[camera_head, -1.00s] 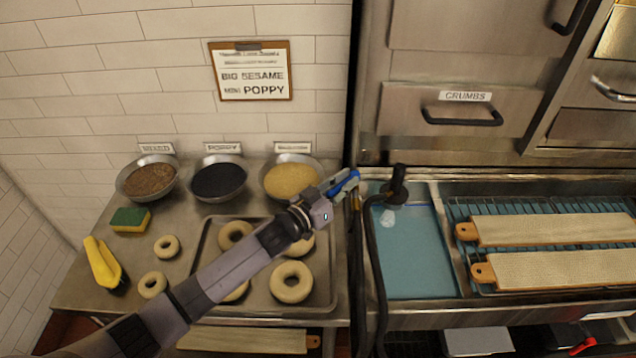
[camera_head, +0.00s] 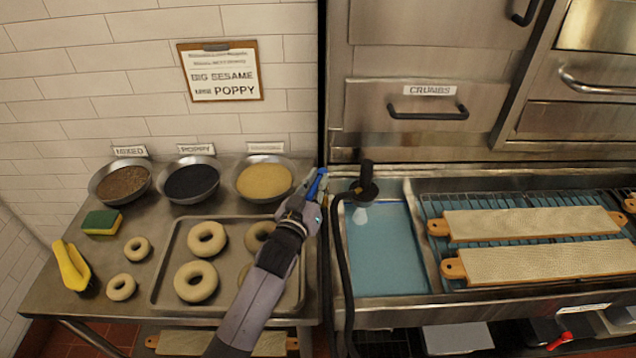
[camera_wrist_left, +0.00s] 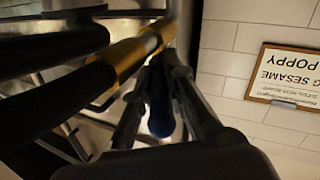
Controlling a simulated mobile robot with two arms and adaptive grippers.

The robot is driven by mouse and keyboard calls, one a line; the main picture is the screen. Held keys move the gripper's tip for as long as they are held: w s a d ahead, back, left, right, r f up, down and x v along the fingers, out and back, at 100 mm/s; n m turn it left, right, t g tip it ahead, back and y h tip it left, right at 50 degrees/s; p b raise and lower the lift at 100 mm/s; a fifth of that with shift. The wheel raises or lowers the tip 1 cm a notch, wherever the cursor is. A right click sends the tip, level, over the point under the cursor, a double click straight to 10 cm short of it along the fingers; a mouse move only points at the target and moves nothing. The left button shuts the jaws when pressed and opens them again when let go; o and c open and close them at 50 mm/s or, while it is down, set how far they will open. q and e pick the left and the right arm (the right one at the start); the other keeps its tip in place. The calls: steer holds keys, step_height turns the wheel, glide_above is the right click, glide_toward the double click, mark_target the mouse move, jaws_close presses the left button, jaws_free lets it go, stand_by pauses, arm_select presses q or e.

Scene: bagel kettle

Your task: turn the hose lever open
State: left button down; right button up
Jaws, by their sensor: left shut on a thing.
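The blue hose lever (camera_head: 319,182) sits at the seam between the steel counter and the blue-floored basin, standing steeply in the head view. My left gripper (camera_head: 313,192) is shut on it. In the left wrist view the blue lever (camera_wrist_left: 160,113) lies between the fingers of my left gripper (camera_wrist_left: 160,95), beside a brass-coloured fitting (camera_wrist_left: 135,55). The gripper hides part of the lever. A black hose (camera_head: 341,265) runs to a dark nozzle (camera_head: 366,183) over the basin, with a pale patch beneath it. My right gripper is out of view.
Three bowls of topping, including the yellow one (camera_head: 264,181), stand behind a tray (camera_head: 163,287) of dough rings. A sponge (camera_head: 102,223) and a yellow object (camera_head: 71,266) are at the left. Boards (camera_head: 530,223) lie on a rack at the right.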

arm_select(q)
steer(key=c, duration=1.9)
jaws_free()
steer(key=v, duration=1.2)
steer(key=shift+r, duration=0.1)
